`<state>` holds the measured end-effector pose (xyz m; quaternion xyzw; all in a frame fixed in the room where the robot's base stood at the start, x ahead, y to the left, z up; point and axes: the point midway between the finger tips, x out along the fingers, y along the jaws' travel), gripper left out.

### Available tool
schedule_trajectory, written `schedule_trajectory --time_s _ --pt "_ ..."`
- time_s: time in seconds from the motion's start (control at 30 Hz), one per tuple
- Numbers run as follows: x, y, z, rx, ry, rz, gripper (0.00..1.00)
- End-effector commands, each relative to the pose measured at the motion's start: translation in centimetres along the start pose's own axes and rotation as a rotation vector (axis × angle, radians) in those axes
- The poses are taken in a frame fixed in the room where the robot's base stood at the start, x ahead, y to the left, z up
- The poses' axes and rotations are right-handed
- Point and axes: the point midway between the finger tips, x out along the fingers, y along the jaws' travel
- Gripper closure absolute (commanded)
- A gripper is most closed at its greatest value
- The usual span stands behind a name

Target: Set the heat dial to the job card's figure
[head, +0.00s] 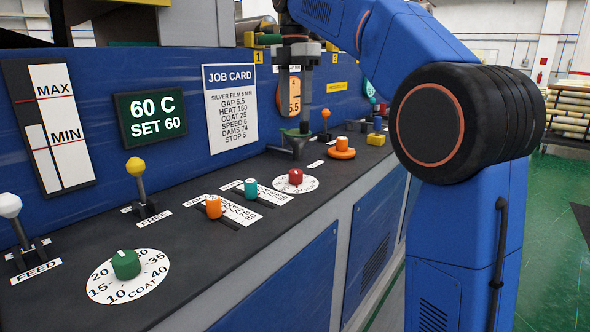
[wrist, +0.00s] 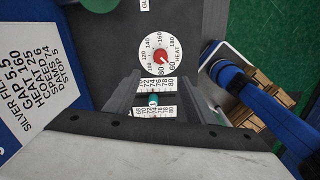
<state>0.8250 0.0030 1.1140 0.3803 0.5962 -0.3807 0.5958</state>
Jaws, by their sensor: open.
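The heat dial is a red knob (head: 295,177) on a round white scale plate in the middle of the console. In the wrist view the heat dial (wrist: 160,56) lies ahead of the jaws, and its white mark points to lower right, near 60. The job card (head: 230,105) on the blue panel reads HEAT 160; it also shows in the wrist view (wrist: 35,90). The display (head: 151,116) reads 60 C, SET 60. My gripper (head: 296,100) is open and empty, above the console behind the dial; its jaws also show in the wrist view (wrist: 160,90).
Teal (head: 251,188) and orange (head: 213,206) sliders stand left of the heat dial. A green coat dial (head: 126,264) is at the front left. Yellow (head: 135,166) and white (head: 10,206) levers rise at the left. An orange knob (head: 341,150) sits to the right.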

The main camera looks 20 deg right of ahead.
Motion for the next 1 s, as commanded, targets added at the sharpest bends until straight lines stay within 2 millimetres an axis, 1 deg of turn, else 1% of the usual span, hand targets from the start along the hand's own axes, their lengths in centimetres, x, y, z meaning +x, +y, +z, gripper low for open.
schedule_trajectory --time_s 0.17,0.8,1.0 --pt "2.0 -0.2 0.0 0.000 0.001 -0.002 0.51" --pt "13.2 -0.1 0.0 0.002 0.001 -0.002 0.51" --pt "15.8 -0.1 0.0 0.002 0.000 0.000 0.51"
